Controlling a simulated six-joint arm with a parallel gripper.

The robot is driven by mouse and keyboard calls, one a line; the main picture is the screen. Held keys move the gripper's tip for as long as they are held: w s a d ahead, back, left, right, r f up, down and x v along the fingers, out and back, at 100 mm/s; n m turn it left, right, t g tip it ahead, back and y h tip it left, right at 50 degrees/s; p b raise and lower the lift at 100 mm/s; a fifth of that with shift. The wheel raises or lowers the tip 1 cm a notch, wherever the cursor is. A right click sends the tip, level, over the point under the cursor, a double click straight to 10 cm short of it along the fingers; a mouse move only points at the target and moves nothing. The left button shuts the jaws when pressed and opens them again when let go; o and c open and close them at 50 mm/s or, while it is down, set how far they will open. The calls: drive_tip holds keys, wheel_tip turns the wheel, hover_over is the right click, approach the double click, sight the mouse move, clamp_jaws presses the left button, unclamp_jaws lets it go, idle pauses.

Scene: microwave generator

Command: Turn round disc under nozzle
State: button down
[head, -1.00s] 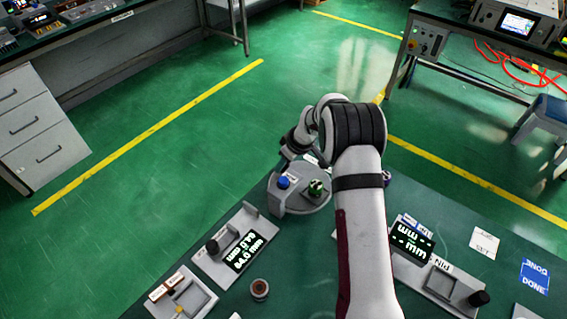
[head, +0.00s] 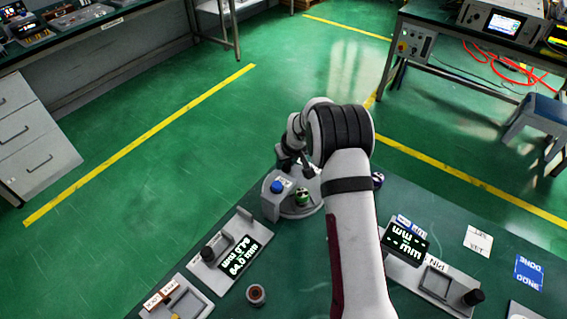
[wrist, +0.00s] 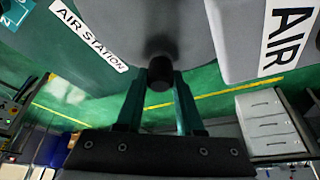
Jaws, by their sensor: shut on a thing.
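The grey air station (head: 268,203) stands at the far edge of the green table, with a blue button (head: 276,187) on its left part. A green banded piece (head: 302,196) stands on its round grey base (head: 303,211). My gripper (head: 293,166) is at the station's far side, partly hidden by my arm. In the wrist view, its fingers (wrist: 158,82) are shut on a short dark round knob (wrist: 158,72) against the grey station body. An "AIR STATION" label (wrist: 89,35) shows beside it. I cannot make out the nozzle clearly.
Gauges with lit displays stand at left (head: 238,256) and right (head: 405,240). A brown round piece (head: 256,294) lies between them. A grey tray (head: 180,303) is at front left. White (head: 478,240) and blue (head: 529,272) cards lie at right. A purple-white piece (head: 377,180) is behind my arm.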

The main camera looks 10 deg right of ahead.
drive_tip(key=shift+w+d+m+h, duration=0.1)
drive_tip(key=shift+d+m+h, duration=0.6)
drive_tip(key=shift+m, duration=0.8)
drive_tip(key=shift+d+m+h, duration=0.5)
drive_tip(key=shift+d+m, duration=0.35)
drive_tip(key=shift+m, duration=0.55)
drive_tip(key=shift+s+d+m+g+h, duration=0.2)
drive_tip(key=shift+s+d+m+h, duration=0.15)
drive_tip(key=shift+m, duration=0.45)
drive_tip(key=shift+s+d+m+g+h, duration=0.2)
drive_tip(key=shift+d+m, duration=0.25)
drive_tip(key=shift+m, duration=0.35)
drive_tip(key=shift+s+d+m+h, duration=0.15)
drive_tip(key=shift+s+d+m, duration=0.1)
drive_tip(key=shift+m, duration=0.3)
drive_tip(key=shift+s+d+m+h, duration=0.1)
drive_tip(key=shift+d+m, duration=0.1)
drive_tip(key=shift+m, duration=0.35)
drive_tip(key=shift+s+d+g, duration=0.1)
drive_tip(key=shift+g, duration=0.2)
drive_tip(key=c, duration=0.6)
unclamp_jaws()
drive_tip(key=shift+o, duration=0.3)
